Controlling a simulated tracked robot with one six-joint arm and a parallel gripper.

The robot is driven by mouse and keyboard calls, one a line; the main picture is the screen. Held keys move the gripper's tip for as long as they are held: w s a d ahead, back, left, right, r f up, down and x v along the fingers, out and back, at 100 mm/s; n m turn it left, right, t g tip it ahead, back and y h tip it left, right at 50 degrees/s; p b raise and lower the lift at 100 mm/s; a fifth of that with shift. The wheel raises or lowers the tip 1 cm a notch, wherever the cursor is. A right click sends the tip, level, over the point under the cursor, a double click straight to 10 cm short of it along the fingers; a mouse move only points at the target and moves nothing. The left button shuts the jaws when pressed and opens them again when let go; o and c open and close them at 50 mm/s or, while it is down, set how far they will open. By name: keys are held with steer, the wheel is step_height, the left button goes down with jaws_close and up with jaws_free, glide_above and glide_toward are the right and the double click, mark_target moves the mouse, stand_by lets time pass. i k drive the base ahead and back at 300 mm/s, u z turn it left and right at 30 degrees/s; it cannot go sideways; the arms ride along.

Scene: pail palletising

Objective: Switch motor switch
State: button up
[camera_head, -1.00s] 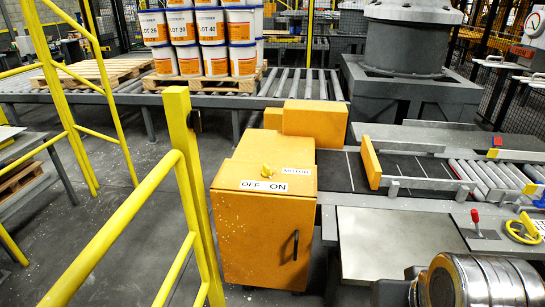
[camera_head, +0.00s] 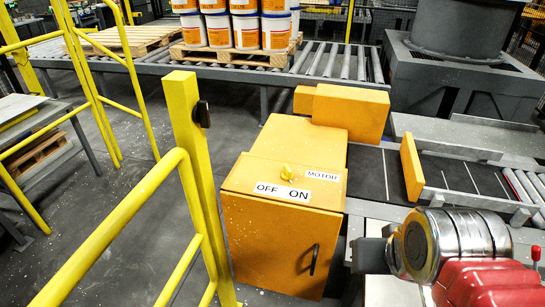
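The yellow motor switch knob (camera_head: 287,172) sits on the sloped top of an orange control cabinet (camera_head: 270,235), in the middle of the head camera view. A white label with OFF on the left and ON on the right (camera_head: 283,192) lies just below the knob. A MOTOR label (camera_head: 323,175) is to its right. The knob is too small to tell which way it points. Red and silver parts of my arm show at the lower right, apart from the cabinet and to the right of it. My gripper is not in view.
A yellow guard rail and post (camera_head: 192,150) stand left of the cabinet, close to it. A belt conveyor (camera_head: 455,170) runs to the right. A roller conveyor (camera_head: 335,62) behind carries white pails (camera_head: 247,33) on a pallet. Open floor lies behind the rail.

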mark_target(287, 175)
steer(key=u, duration=0.4)
steer(key=i, duration=0.55)
steer(key=u, duration=0.65)
steer(key=i, duration=0.45)
steer(key=u, duration=0.3)
